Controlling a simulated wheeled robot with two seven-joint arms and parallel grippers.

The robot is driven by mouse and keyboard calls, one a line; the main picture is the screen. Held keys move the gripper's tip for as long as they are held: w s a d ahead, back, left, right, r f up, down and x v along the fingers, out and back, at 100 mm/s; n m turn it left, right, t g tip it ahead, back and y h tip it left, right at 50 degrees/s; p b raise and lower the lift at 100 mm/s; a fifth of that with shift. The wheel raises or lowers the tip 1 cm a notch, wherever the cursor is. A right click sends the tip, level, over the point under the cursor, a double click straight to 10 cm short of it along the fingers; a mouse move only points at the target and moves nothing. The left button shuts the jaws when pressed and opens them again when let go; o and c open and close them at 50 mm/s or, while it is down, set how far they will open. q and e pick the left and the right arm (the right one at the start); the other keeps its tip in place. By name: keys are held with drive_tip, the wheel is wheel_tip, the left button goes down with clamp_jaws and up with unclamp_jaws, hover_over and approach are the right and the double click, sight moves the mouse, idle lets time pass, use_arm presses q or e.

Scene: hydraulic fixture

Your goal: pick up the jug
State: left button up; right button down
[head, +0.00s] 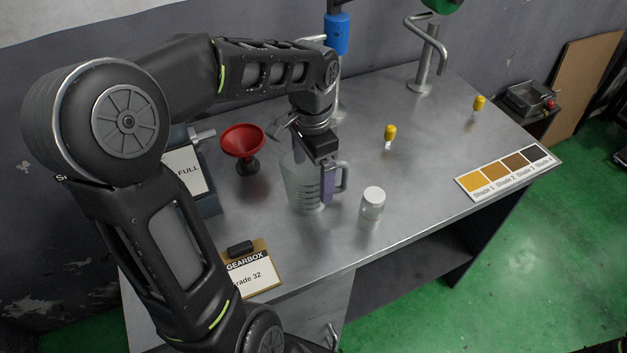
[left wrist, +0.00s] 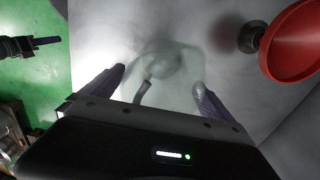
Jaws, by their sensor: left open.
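The jug (head: 300,188) is a clear, see-through measuring jug with dark markings and a grey handle, upright on the metal bench. My left gripper (head: 309,168) comes down over it from above, open. One purple finger shows in front of the jug near its handle; the other is mostly hidden. In the left wrist view the jug (left wrist: 172,62) is faint between the spread fingers of the left gripper (left wrist: 160,78). I cannot tell whether the fingers touch it. What appears to be my right gripper (left wrist: 40,42) shows at that view's left edge, over the green floor.
A lidded glass jar (head: 372,207) stands just right of the jug. A red funnel (head: 242,140) stands to its left. A gearbox card (head: 248,275) lies at the front edge. Yellow-topped small items (head: 390,132) and a shade chart (head: 507,172) are to the right.

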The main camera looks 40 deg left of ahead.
use_arm(q)
wheel_tip(320, 180, down, 2)
drive_tip(key=shift+f, duration=0.2)
drive_tip(key=shift+c, duration=0.5)
drive_tip(key=c, duration=1.4)
drive_tip(key=shift+r, duration=0.15)
drive_tip(key=shift+c, duration=0.2)
wheel_tip(320, 180, up, 10)
idle(0.6)
